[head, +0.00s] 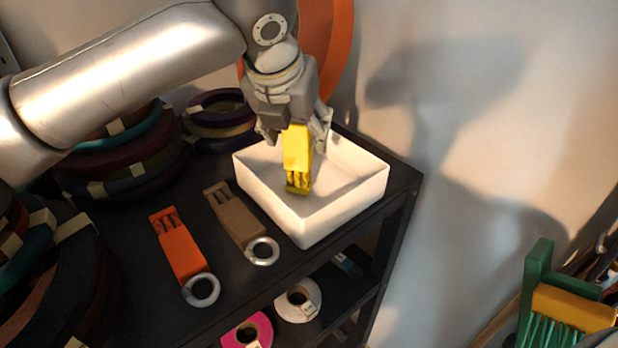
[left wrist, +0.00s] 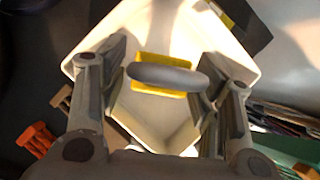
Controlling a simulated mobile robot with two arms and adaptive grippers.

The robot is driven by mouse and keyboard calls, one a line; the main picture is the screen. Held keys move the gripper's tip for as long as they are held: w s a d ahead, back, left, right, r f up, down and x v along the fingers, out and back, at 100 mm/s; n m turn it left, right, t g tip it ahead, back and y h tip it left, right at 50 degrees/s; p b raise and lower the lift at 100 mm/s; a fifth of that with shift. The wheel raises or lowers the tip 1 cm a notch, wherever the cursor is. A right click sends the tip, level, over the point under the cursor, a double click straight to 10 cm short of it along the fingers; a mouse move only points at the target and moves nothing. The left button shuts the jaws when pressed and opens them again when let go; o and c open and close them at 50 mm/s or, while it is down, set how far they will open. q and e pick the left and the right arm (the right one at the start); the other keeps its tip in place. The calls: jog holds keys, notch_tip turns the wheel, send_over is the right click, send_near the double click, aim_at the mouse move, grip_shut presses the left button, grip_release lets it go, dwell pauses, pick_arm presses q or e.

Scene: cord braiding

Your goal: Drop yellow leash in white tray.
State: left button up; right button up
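The yellow leash (head: 297,150) hangs upright from my left gripper (head: 296,126), its clip end pointing down into the white tray. In the left wrist view, the leash's grey ring (left wrist: 168,76) lies between the fingers and hides part of the yellow body (left wrist: 160,57). The white tray (head: 335,222) stands on the black shelf, below the gripper; its floor shows no other object. It also fills the middle of the left wrist view (left wrist: 130,125). Whether the clip touches the tray floor is unclear. My right gripper is not in view.
An orange leash (head: 181,252) and a brown leash (head: 236,218) lie left of the tray on the black shelf (head: 140,300). Stacked coils (head: 120,155) fill the shelf's left side. A wall is behind. A green rack (head: 537,290) stands at bottom right.

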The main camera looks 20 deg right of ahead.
pick_arm(q)
jog(key=shift+f, duration=0.1)
jog(key=v, duration=1.2)
jog(key=shift+w, duration=0.1)
